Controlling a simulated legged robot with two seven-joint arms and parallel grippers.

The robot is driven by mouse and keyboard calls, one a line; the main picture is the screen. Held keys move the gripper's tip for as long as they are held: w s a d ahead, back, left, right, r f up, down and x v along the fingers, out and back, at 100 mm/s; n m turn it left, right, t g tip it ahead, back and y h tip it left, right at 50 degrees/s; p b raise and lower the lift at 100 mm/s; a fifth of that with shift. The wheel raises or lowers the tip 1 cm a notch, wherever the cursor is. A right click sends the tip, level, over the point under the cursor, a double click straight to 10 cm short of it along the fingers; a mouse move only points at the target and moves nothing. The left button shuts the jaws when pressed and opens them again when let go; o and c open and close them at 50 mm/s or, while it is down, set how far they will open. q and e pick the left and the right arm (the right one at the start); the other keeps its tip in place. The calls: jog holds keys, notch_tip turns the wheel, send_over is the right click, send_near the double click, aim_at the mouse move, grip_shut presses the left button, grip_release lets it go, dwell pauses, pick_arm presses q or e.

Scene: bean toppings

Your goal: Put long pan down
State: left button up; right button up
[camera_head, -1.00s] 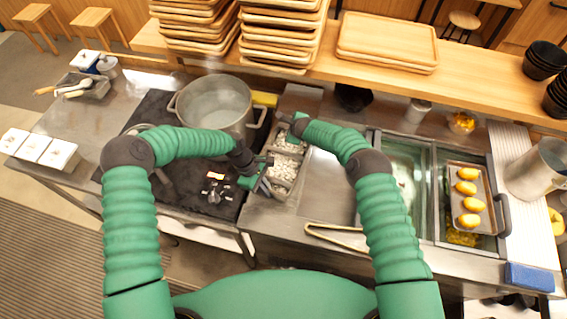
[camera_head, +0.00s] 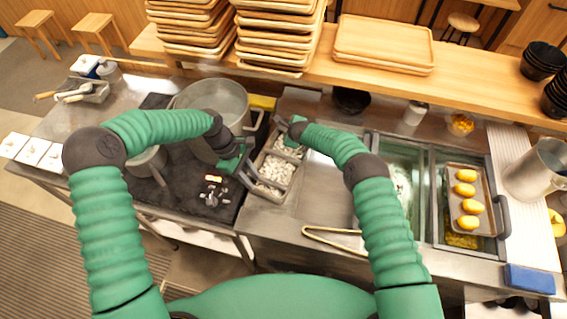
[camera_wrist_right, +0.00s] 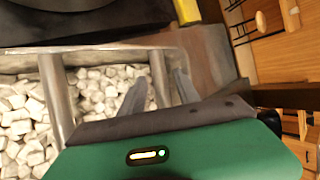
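The long pan (camera_head: 258,195) is a narrow metal pan with several compartments of small white pieces, at the middle of the counter beside the black stove mat. My right gripper (camera_head: 296,128) is at its far end. In the right wrist view the fingers of my right gripper (camera_wrist_right: 160,88) stand apart, on either side of the metal end wall of the long pan (camera_wrist_right: 157,72), with small gaps showing. My left gripper (camera_head: 240,170) is beside the pan's left side, over the mat's edge. Its fingertips are small and partly hidden, so its opening and any contact are unclear.
A large pot (camera_head: 218,100) stands close behind my left gripper. A smaller pot (camera_head: 150,162) is under my left forearm. Tongs (camera_head: 335,239) lie at the front. Sunken wells and a tray of yellow items (camera_head: 453,205) are at right. Steel counter (camera_head: 315,195) is bare right of the pan.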

jog(key=shift+a, duration=0.25)
jog(key=shift+s+a+r, duration=0.1)
jog(key=shift+a+r, duration=0.1)
jog(key=shift+a, duration=0.1)
jog(key=shift+s+a+r, duration=0.15)
jog(key=shift+r, duration=0.15)
pick_arm(q)
jog(key=shift+w+a+r, duration=0.2)
jog(key=shift+a+r, duration=0.65)
jog(key=shift+a, duration=0.2)
pick_arm(e)
jog(key=d+v, duration=0.1)
jog(key=v, duration=1)
jog(key=shift+f, duration=0.1)
jog(key=shift+d, duration=0.1)
